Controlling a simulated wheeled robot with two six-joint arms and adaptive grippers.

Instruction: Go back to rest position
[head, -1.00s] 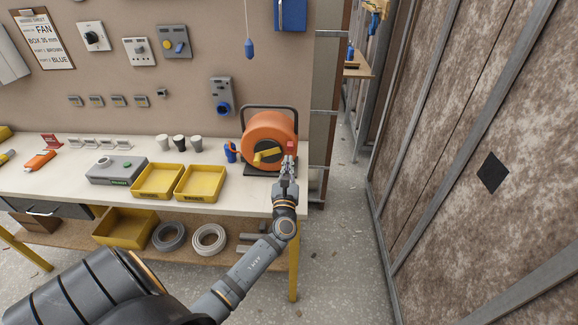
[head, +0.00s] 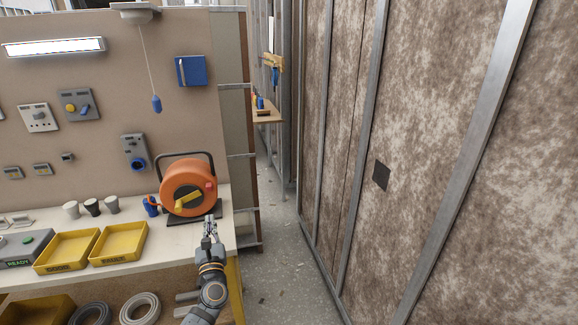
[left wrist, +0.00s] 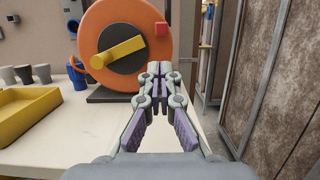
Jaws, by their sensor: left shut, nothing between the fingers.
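My left gripper (head: 210,226) is over the right end of the workbench, just in front of an orange cable reel (head: 182,187) with a yellow handle and a dark frame. In the left wrist view its fingers (left wrist: 159,72) are shut with nothing between them, and the reel (left wrist: 110,60) stands beyond them. A small red part (left wrist: 161,29) shows at the reel's upper right. I cannot tell whether the fingertips touch the reel. My right gripper is not in view.
The bench (head: 232,222) holds two yellow trays (head: 118,243), several cups (head: 92,207) and a grey box (head: 25,243). A brown panelled wall (head: 430,150) with metal studs stands at the right. A strip of clear floor (head: 275,270) lies between bench and wall.

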